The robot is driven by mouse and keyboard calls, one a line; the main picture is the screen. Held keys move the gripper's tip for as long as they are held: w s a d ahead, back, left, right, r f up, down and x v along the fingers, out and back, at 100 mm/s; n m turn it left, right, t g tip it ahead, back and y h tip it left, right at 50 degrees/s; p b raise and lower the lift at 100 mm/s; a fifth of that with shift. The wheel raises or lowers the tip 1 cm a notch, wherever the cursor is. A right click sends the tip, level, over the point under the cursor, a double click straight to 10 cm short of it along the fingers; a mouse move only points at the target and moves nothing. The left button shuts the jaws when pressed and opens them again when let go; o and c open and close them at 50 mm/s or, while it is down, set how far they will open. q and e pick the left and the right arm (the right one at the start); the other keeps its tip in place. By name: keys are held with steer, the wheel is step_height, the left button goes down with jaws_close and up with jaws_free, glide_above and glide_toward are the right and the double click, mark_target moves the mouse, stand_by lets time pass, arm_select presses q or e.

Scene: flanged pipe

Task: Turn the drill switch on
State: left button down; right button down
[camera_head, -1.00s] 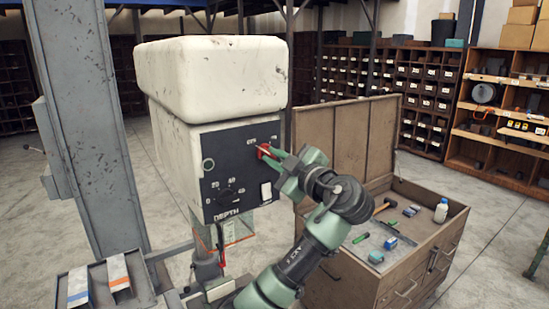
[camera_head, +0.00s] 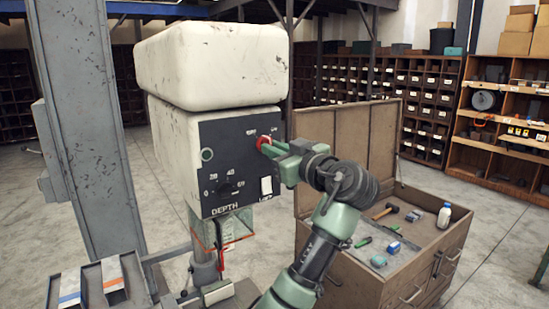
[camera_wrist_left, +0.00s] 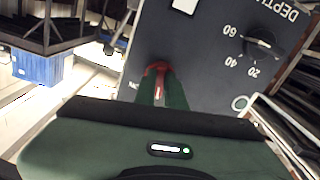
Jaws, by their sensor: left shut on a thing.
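The drill (camera_head: 208,72) is a worn cream machine with a dark control panel (camera_head: 222,160) on its front. A red switch (camera_head: 262,141) sits at the panel's upper right, partly hidden by the gripper. My left gripper (camera_head: 270,148) is shut on this red switch, with its green fingers coming from the right. In the left wrist view, the red switch (camera_wrist_left: 158,67) shows between and beyond the fingertips (camera_wrist_left: 161,85). The panel also has a depth dial (camera_head: 225,187), a white rocker (camera_head: 266,186) and a round green-rimmed button (camera_head: 207,154). My right gripper is not in view.
An open wooden tool chest (camera_head: 425,262) with several tools and a white bottle (camera_head: 444,215) stands close on the right, beside my arm. A grey column (camera_head: 85,130) stands left of the drill. Shelves line the back, with open floor between.

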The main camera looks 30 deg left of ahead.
arm_select(q)
steer(key=m, duration=1.1)
steer(key=shift+r, duration=0.15)
stand_by(0.5)
steer(key=c, duration=1.5)
jaws_free()
steer(key=shift+d, duration=0.1)
